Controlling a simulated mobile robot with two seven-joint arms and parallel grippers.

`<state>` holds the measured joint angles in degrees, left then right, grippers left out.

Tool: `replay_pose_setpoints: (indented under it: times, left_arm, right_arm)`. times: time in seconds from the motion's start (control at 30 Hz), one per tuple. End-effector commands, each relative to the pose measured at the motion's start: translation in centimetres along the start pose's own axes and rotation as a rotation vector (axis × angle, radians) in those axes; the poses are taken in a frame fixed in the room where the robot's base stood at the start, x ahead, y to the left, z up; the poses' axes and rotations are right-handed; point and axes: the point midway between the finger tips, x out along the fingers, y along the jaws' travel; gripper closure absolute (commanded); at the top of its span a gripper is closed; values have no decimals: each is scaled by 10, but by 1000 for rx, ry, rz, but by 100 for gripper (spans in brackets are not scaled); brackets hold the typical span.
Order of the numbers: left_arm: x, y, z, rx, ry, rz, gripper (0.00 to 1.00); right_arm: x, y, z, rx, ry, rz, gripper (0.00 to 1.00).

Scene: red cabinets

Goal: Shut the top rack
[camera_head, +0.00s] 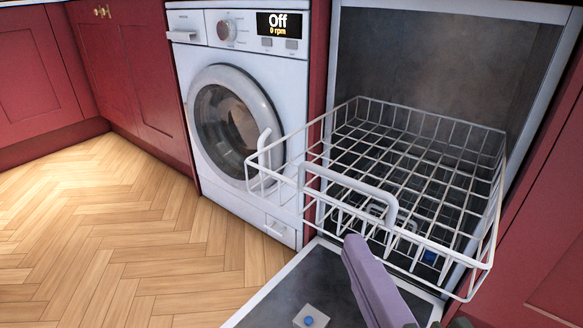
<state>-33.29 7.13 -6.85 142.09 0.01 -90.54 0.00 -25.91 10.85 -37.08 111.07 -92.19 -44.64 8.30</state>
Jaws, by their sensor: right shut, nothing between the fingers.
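The top rack (405,156) is a white wire basket. It stands pulled out of the dishwasher (430,55), with its front part over the lowered door (280,300). A thick pale handle bar (345,182) runs along its front side. My right gripper (356,248) shows as a purple-grey shape at the bottom, right of centre. It is shut and empty, in front of and below the rack's handle in the picture. I cannot tell whether it touches the rack. My left gripper is not in view.
A white washing machine (243,95) with a round door stands left of the dishwasher; its display reads Off. Red cabinets (125,70) line the left, and a red panel (545,240) borders the right. The wooden floor (120,235) at left is clear.

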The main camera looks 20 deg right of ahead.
Motion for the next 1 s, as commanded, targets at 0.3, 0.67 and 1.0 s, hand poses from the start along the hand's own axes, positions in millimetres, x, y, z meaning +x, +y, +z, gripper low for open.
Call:
replay_pose_setpoints:
  times: [0.3, 0.67, 1.0]
  left_arm:
    - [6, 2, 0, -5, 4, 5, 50]
    - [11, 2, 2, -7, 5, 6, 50]
    - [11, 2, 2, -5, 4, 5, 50]
  right_arm:
    - [69, 1, 1, 3, -4, 5, 100]
    - [108, 0, 26, 2, -4, 0, 100]
    - [110, 0, 30, 3, -4, -1, 100]
